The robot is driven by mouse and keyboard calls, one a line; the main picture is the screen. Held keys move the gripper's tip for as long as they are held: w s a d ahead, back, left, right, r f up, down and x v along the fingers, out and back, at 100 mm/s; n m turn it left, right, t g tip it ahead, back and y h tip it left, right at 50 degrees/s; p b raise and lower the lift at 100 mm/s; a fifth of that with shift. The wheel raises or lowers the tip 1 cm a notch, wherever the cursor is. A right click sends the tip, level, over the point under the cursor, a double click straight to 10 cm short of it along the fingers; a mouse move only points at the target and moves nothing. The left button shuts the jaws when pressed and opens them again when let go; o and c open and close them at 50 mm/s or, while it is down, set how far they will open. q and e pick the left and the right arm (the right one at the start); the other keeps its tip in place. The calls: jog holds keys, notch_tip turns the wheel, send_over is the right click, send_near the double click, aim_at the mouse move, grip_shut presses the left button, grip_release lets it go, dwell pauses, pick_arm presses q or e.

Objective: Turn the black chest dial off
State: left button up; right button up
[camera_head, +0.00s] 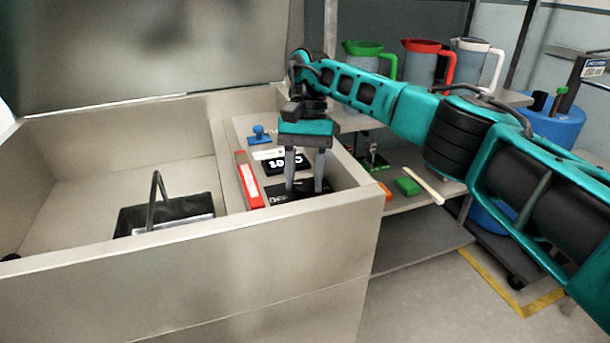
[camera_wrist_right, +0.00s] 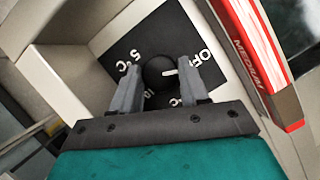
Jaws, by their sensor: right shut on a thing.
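The black chest dial (camera_wrist_right: 158,72) is a round black knob with a white pointer mark, on a black panel (camera_wrist_right: 128,45) with white lettering such as "OFF" and "5°C". Its pointer is turned toward the right, near the "OFF" lettering. My right gripper (camera_wrist_right: 163,82) has one finger on each side of the knob and is shut on it. In the head view my right gripper (camera_head: 305,188) reaches down onto the black panel (camera_head: 284,194); the knob is hidden there between the fingers. My left gripper does not show.
A red bar labelled "MEDIUM" (camera_head: 249,180) lies beside the panel. A display reading digits (camera_head: 284,163) and a blue knob (camera_head: 259,135) sit behind it. A shelf with jugs (camera_head: 370,58) stands to the right.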

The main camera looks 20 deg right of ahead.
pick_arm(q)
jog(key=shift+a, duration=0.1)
pick_arm(e)
jog(key=shift+n, duration=0.4)
jog(key=o, duration=1)
